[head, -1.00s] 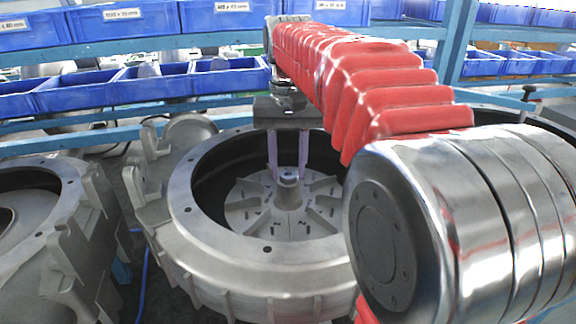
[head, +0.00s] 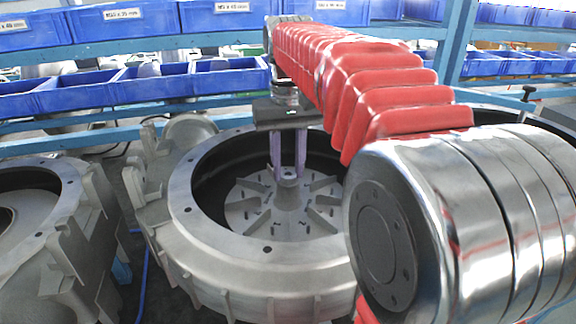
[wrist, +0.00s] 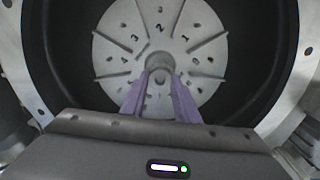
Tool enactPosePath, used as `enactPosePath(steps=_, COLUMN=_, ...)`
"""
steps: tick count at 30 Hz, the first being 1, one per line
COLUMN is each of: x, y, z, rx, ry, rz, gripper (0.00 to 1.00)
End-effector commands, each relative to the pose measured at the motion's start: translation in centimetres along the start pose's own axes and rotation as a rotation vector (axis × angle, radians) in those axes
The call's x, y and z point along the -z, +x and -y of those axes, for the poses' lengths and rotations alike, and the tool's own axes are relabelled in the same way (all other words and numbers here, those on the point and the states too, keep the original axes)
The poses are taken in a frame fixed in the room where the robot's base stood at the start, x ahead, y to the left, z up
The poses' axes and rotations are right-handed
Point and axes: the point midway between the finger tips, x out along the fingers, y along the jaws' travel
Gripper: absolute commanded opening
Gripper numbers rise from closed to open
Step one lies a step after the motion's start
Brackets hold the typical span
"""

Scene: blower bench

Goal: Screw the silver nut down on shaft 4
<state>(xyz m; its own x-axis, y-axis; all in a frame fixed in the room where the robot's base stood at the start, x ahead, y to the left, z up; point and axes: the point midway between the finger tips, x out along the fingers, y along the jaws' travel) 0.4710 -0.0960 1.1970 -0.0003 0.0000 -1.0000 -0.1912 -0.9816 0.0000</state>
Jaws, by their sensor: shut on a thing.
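The silver nut (head: 289,172) is a small grey ring at the top of the shaft, in the middle of the bladed wheel (head: 246,213). It also shows in the wrist view (wrist: 159,77), partly hidden between the finger ends. My gripper (head: 289,177) points down into the round housing, its two purple fingers shut on the nut, one on each side. In the wrist view my gripper (wrist: 160,76) reaches the wheel's hub. The shaft and its thread are hidden, so I cannot tell how far down the nut sits. No shaft number is readable.
The grey housing's rim (head: 185,215) surrounds the wheel and my fingers. Another housing (head: 60,215) stands at left, and a further one (head: 490,118) is partly behind my arm. Blue bins (head: 150,85) line the rack behind. Numbers are marked on the wheel (wrist: 160,32).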

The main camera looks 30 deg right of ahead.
Motion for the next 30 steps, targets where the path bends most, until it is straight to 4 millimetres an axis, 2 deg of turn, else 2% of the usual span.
enactPosePath(steps=4, x=0.00, y=0.00, z=0.01, rx=0.000, ry=0.027, rz=0.000, gripper=0.03)
enactPosePath(steps=5, x=0.00, y=0.01, z=0.01, rx=0.000, ry=0.041, rz=0.000, gripper=0.00)
enactPosePath(steps=30, x=0.00, y=0.04, z=0.01, rx=0.000, ry=0.679, rz=0.001, gripper=0.00)
